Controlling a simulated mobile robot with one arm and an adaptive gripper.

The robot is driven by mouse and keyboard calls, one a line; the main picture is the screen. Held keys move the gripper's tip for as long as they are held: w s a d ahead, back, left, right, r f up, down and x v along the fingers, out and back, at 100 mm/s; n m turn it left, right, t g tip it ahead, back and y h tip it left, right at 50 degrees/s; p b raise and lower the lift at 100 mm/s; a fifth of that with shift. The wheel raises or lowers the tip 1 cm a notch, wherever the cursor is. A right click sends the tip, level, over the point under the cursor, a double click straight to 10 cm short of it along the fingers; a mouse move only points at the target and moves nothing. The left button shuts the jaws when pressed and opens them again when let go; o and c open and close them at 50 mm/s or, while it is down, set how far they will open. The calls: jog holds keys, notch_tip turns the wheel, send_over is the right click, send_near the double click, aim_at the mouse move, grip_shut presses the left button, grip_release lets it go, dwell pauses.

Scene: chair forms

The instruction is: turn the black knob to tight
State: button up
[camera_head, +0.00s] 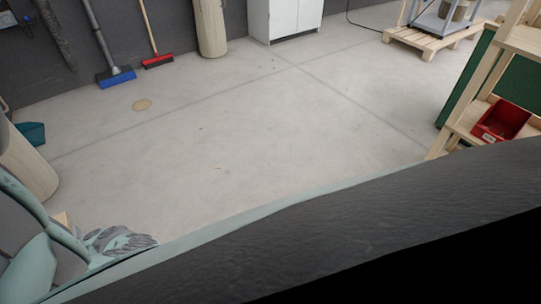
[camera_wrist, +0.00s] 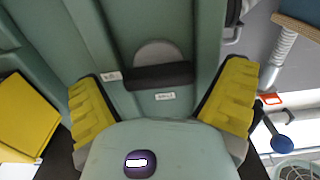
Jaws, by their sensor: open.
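In the wrist view, a black bar-shaped knob (camera_wrist: 157,77) lies crosswise in front of a grey disc (camera_wrist: 157,52) on a grey-green surface (camera_wrist: 205,30). One small white label sits left of the bar and another just below it; I cannot read either. My gripper (camera_wrist: 162,82) is open, with one yellow finger pad on each side of the knob and a clear gap between each pad and the bar. I cannot tell how far the fingertips are from the surface. I cannot make out the knob in the head view.
In the head view, a wide stretch of concrete floor is free. A wooden rack with a red bin (camera_head: 503,120) stands at the right. Blue (camera_head: 116,77) and red (camera_head: 158,61) brooms lean at the back wall near a white cabinet (camera_head: 285,18). A large dark form fills the lower right.

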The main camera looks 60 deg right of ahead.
jog(key=c, duration=1.2)
